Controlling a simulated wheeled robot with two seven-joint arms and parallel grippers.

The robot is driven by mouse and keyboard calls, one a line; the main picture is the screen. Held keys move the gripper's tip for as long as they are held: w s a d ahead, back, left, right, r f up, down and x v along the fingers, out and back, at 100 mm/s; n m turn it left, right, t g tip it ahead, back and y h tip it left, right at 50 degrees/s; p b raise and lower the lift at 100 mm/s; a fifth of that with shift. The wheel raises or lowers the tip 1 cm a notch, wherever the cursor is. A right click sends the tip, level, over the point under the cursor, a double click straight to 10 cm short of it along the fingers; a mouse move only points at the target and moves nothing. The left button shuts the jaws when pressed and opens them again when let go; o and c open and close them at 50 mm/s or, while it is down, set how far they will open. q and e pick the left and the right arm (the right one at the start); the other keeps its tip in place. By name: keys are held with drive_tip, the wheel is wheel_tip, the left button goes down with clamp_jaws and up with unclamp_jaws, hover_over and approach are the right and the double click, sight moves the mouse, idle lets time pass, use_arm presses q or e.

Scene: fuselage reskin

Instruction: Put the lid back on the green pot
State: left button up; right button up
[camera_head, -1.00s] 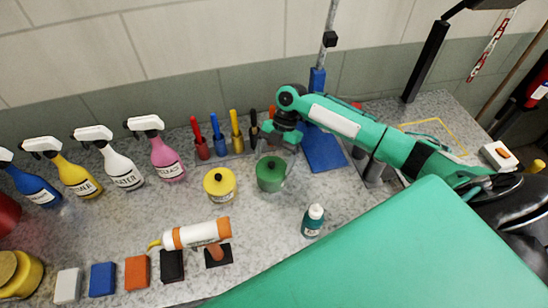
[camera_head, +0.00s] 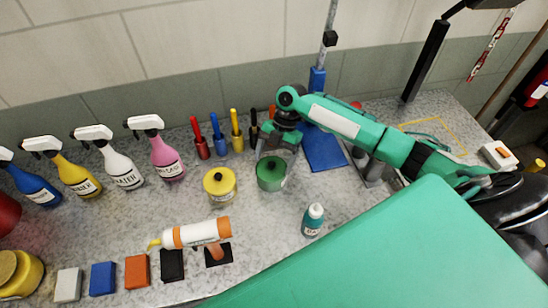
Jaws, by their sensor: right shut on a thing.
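The green pot (camera_head: 271,178) stands upright on the speckled worktop, right of the yellow pot. My right gripper (camera_head: 272,160) is at the top of the green pot, with its fingers pointing down, and is shut on the pot's lid (camera_head: 270,167). The lid is over the pot's mouth. The fingers cover part of it, and I cannot tell whether it is fully seated or a little above the rim. My left gripper is not in view.
Colored markers (camera_head: 219,137) stand in holders behind. A small teal bottle (camera_head: 313,219) is in front right, near a large green panel (camera_head: 400,250). Spray bottles (camera_head: 122,165) line the left.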

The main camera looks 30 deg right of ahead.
drive_tip(key=o, duration=0.8)
drive_tip(key=shift+r, duration=0.15)
wheel_tip(320, 180, up, 7)
drive_tip(key=p, duration=0.5)
idle(0.4)
clamp_jaws()
idle(0.3)
